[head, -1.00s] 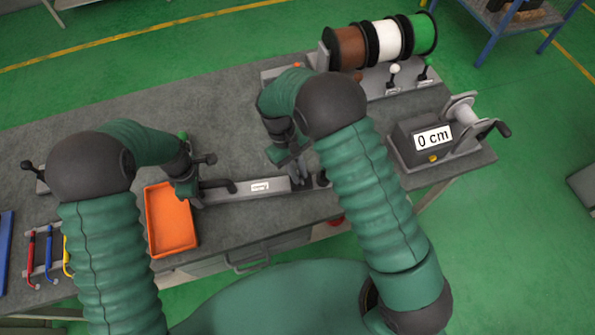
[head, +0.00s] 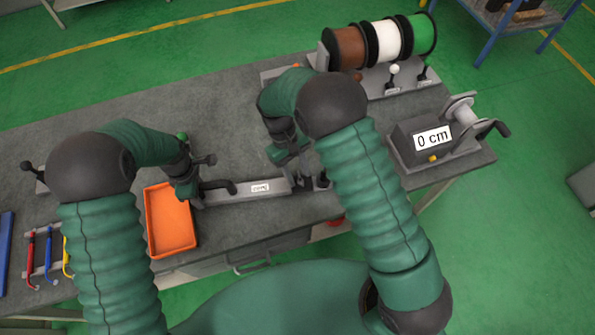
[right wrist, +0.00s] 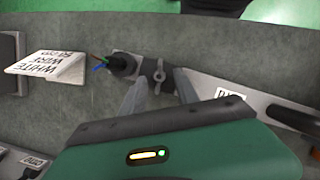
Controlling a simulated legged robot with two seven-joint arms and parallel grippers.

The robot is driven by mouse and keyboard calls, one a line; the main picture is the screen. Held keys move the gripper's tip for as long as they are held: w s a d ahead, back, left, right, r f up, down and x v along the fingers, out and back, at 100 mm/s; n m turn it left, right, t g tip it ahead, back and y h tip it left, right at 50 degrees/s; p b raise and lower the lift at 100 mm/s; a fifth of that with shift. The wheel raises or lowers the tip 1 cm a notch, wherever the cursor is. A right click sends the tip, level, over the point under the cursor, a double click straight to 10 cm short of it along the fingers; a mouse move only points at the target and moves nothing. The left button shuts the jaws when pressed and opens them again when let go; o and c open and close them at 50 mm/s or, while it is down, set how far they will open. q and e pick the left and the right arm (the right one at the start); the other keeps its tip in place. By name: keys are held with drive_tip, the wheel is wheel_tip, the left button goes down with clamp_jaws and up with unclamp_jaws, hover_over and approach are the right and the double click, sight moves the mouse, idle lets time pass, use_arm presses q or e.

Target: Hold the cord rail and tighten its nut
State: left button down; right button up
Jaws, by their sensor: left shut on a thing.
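The cord rail (head: 240,191) is a long grey bar with a white label, lying along the front part of the bench. My left gripper (head: 194,198) is at its left end, shut on the rail beside a black handle; its fingertips are mostly hidden. The wing nut (right wrist: 159,76) is a small grey metal piece on the rail's other end in the right wrist view. My right gripper (right wrist: 160,88) is open, with one finger on each side just short of the nut. A black cord end (right wrist: 121,64) with coloured wires lies beside the nut.
An orange tray (head: 170,245) sits beside my left gripper. Wire spools (head: 384,42) stand at the back right, and a winder reading 0 cm (head: 433,138) is at the right. A white sign (right wrist: 50,67) stands left of the cord end. The bench's back left is clear.

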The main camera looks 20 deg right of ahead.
use_arm(q)
drive_tip(key=shift+w, duration=0.1)
use_arm(e)
drive_tip(key=v, duration=1.2)
drive_tip(key=shift+w, duration=0.15)
use_arm(q)
drive_tip(key=c, duration=0.7)
unclamp_jaws()
use_arm(e)
drive_tip(key=shift+f, duration=0.1)
